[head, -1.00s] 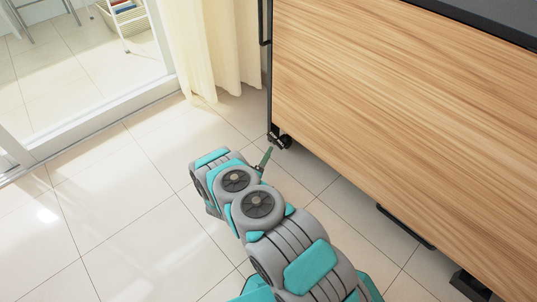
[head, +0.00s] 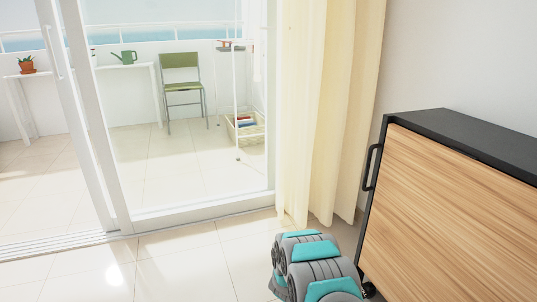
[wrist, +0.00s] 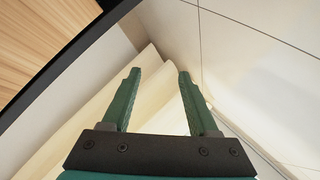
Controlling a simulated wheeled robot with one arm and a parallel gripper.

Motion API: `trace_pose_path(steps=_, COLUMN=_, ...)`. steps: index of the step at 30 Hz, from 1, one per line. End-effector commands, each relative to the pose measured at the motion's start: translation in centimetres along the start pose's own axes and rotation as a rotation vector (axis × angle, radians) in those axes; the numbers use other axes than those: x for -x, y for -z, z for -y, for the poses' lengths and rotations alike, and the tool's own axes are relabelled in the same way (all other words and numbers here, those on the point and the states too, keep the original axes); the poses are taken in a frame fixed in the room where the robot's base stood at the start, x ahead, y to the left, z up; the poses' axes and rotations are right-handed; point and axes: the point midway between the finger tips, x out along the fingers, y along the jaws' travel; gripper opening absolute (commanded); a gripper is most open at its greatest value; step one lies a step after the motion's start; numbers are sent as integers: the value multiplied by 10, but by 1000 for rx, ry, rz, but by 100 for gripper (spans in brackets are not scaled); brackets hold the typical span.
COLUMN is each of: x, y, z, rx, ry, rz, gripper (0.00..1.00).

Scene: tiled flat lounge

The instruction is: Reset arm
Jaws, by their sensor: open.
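My gripper (wrist: 156,88) shows in the wrist view with its two green fingers apart and nothing between them. The cream curtain and the tiled floor are behind the fingers there. In the head view my arm is at the lower right, beside the wooden cabinet (head: 465,225), and the gripper itself is hidden. The cabinet's wood face also fills the upper left of the wrist view (wrist: 40,35).
A cream curtain (head: 320,110) hangs left of the cabinet. A white-framed sliding glass door (head: 195,210) opens to a balcony with a green chair (head: 182,85), a watering can (head: 124,57) and a potted plant (head: 26,65). Bare floor tiles (head: 190,265) lie at the front left.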

Motion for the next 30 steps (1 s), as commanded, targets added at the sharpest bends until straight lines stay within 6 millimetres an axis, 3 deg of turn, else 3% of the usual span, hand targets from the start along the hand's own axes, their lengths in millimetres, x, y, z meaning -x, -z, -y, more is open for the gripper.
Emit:
trace_pose_path(steps=1, x=8, y=19, z=-6, rx=-34, ry=42, rz=-1, gripper=60)
trace_pose_path(steps=3, x=19, y=39, z=-8, rx=-78, ry=109, rz=5, gripper=60)
trace_pose_path(steps=8, x=53, y=75, z=-13, rx=-155, ry=264, rz=31, gripper=60)
trace_pose_path(steps=15, x=118, y=120, z=-32, rx=-237, ry=475, rz=83, gripper=60)
trace_pose_path(steps=22, x=194, y=142, z=-60, rx=-273, ry=650, rz=159, gripper=60)
trace_pose_path(steps=30, x=290, y=139, z=-104, rx=-270, ry=810, rz=288, gripper=60)
